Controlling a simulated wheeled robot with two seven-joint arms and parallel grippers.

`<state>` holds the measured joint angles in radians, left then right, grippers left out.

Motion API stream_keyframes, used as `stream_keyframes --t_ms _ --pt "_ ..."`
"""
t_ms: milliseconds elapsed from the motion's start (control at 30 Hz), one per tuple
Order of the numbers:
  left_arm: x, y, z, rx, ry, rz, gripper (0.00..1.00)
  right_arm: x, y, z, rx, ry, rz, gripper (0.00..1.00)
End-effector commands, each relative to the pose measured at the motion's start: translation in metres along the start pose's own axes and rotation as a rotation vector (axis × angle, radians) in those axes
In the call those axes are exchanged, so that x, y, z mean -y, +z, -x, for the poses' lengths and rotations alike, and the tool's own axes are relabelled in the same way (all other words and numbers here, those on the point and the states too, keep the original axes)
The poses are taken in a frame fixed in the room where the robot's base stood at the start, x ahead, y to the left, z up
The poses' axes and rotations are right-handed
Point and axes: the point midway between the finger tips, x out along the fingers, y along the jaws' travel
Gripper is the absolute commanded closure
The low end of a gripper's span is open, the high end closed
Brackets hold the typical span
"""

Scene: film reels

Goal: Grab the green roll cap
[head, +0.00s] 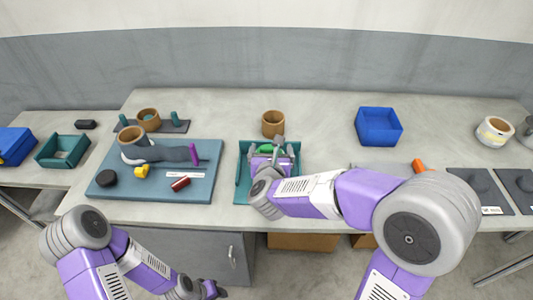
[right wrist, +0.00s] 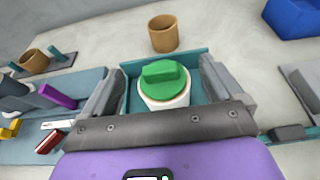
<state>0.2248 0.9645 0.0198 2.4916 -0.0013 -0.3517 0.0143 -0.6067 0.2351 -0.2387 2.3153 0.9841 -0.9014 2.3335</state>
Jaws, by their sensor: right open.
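The green roll cap (right wrist: 163,76) sits on top of a white roll (right wrist: 165,102) inside a teal tray (right wrist: 192,59). In the head view a bit of the green cap (head: 266,149) shows past my right gripper (head: 265,154), which is over the tray (head: 242,180). In the right wrist view my right gripper (right wrist: 160,85) is open, with one finger on each side of the cap and a gap between. Contact is not visible. My left gripper (head: 203,290) is low at the bottom edge, in front of the table, and its jaws are unclear.
A brown cup (head: 273,123) stands just behind the tray. A blue bin (head: 379,125) is to the right. A blue-grey board (head: 107,191) at the left carries several small items, including a purple piece (head: 194,152) and a red piece (head: 180,183). Bare tabletop lies behind.

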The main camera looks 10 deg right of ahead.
Motion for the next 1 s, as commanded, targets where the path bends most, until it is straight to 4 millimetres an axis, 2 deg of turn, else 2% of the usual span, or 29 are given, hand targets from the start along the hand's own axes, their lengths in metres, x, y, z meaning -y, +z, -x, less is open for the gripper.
stream_keyframes --t_ms 33,233,567,800,1000 --pt "0.005 -0.001 -0.014 0.000 0.000 0.000 0.57 0.000 -0.014 -0.005 0.000 0.000 0.001 0.06" --pt "0.011 -0.002 -0.030 -0.001 0.000 0.000 0.57 0.000 -0.031 -0.012 0.000 0.000 0.003 0.06" --pt "0.013 -0.002 -0.035 -0.001 0.000 0.000 0.57 -0.001 -0.032 -0.043 0.000 -0.002 0.004 0.06" --pt "0.015 -0.002 -0.040 -0.001 0.000 0.000 0.57 -0.003 -0.035 -0.079 0.000 -0.001 0.005 0.06" --pt "0.015 -0.002 -0.041 -0.001 0.000 0.000 0.57 -0.002 -0.034 -0.088 -0.001 0.000 0.003 0.06"
